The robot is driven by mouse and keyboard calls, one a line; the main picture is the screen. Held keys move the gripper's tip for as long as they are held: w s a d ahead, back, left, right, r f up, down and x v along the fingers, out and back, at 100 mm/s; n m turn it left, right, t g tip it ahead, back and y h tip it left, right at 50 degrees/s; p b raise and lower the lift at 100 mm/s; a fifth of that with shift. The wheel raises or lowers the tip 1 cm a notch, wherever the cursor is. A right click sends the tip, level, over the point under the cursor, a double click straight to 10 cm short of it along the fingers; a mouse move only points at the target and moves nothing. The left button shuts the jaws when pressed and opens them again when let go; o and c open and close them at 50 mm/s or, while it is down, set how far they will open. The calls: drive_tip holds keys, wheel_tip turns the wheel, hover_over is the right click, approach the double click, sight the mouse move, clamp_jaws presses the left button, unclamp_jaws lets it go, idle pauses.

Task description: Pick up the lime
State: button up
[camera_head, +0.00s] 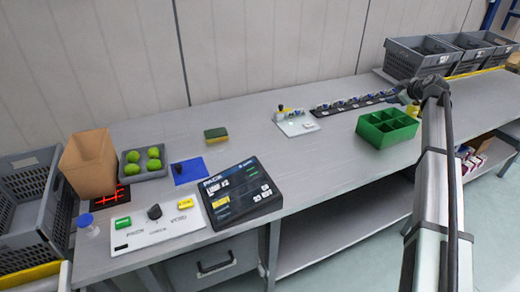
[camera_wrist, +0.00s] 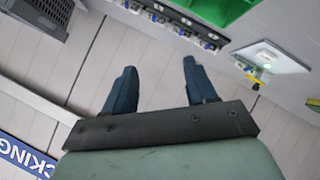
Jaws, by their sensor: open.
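Several limes (camera_head: 153,153) sit in a small grey tray (camera_head: 148,177) on the left part of the bench in the head view. The wrist view shows no limes. My gripper (camera_wrist: 160,80) is open and empty in the wrist view, its two dark blue fingers apart.
A cardboard box (camera_head: 90,163) stands left of the lime tray. A blue mat (camera_head: 188,171), a sponge (camera_head: 216,135) and a dark display panel (camera_head: 240,193) lie to its right. The green divided bin (camera_head: 388,128) stands near my arm. The middle of the bench is clear.

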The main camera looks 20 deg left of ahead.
drive_tip(key=s+a+f+n+g+y, duration=0.1)
drive_tip(key=s+a+n+g, duration=0.1)
drive_tip(key=a, duration=1.2)
drive_tip(key=s+a+f+n+g, duration=0.2)
drive_tip(key=a, duration=1.2)
drive_tip(key=s+a+n+g, duration=0.1)
drive_tip(key=s+a, duration=0.3)
drive_tip(key=a, duration=0.4)
drive_tip(key=s+a+f+n+g+h, duration=0.1)
drive_tip(key=s+a, duration=0.4)
drive_tip(key=a, duration=0.4)
drive_tip(key=s+a+n+g, duration=0.15)
drive_tip(key=s+a, duration=0.25)
drive_tip(key=a, duration=0.4)
drive_tip(key=n+g+h, duration=0.2)
drive_tip(key=n+h, duration=0.2)
drive_tip(key=h, duration=0.1)
hover_over(129, 166)
wheel_tip(129, 166, down, 14)
drive_tip(key=shift+f, duration=0.1)
drive_tip(key=c, duration=0.7)
